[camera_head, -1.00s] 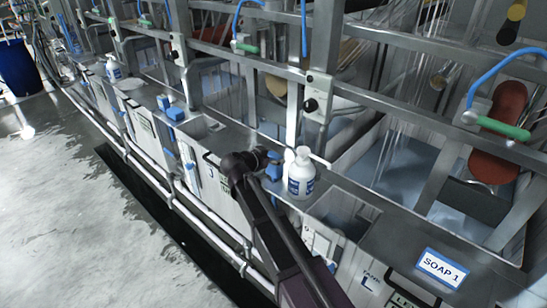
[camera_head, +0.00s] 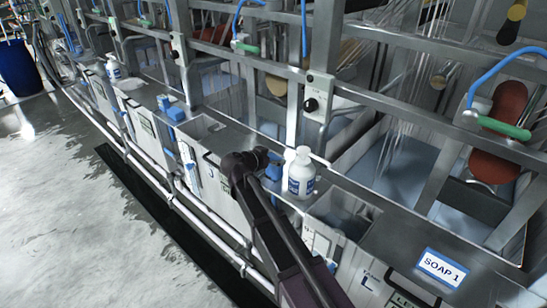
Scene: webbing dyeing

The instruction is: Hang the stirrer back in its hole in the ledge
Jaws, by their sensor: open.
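My dark arm reaches up from the bottom of the picture. My gripper (camera_head: 263,157) is at its far end, above the ledge (camera_head: 330,188), small and partly hidden by the wrist. It is open. A blue piece (camera_head: 273,171) sits right at its tip, on or just above the ledge; it may be the stirrer's top, but I cannot tell. I cannot tell whether the jaws touch it. No stirrer rod shows clearly, and the hole in the ledge is not visible, perhaps behind the arm.
A white bottle (camera_head: 301,174) with a blue label stands on the ledge just right of my gripper. Other blue pieces (camera_head: 175,114) sit farther along the ledge. Open tanks (camera_head: 343,213) line the ledge. Metal frame bars (camera_head: 319,75) rise behind. The floor (camera_head: 60,200) at left is clear.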

